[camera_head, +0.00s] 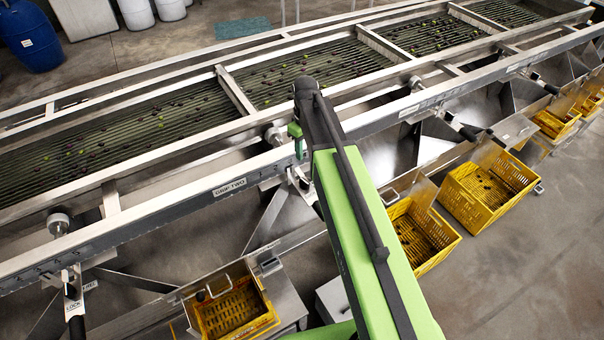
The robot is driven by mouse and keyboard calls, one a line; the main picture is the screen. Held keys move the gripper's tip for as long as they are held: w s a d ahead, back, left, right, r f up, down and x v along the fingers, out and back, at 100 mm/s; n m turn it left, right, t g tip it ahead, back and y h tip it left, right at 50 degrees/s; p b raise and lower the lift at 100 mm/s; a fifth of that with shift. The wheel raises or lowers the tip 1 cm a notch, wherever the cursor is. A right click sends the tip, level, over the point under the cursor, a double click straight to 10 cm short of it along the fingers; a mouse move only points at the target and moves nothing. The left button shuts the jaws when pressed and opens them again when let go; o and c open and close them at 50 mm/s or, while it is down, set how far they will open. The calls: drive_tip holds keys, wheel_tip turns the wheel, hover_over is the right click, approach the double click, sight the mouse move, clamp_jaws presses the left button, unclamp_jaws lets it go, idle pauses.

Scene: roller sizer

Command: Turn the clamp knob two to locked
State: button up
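A round metal knob (273,136) stands on the near rail of the sizer, just left of my arm's end. A label plate (229,187) that seems to end in "TWO" is fixed on the rail's front face, below and left of this knob. I cannot read any lock marking at this knob. My gripper (297,142) shows as a small green part hanging under the dark end of my arm, close to the right of the knob. Whether they touch cannot be told. Its fingertips are too small and partly hidden to tell open from shut.
Similar knobs sit at the left (58,223) and right (415,82). A lever with a "LOCK" plate (73,300) hangs at lower left. Olives lie on the roller bed (330,60). Yellow crates (462,205) stand below the chutes. Concrete floor at lower right is free.

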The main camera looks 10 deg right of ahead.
sight(305, 181)
wheel_tip(305, 181, down, 18)
drive_tip(key=b, duration=1.8)
drive_tip(key=shift+r, duration=0.3)
drive_tip(key=shift+c, duration=0.2)
clamp_jaws()
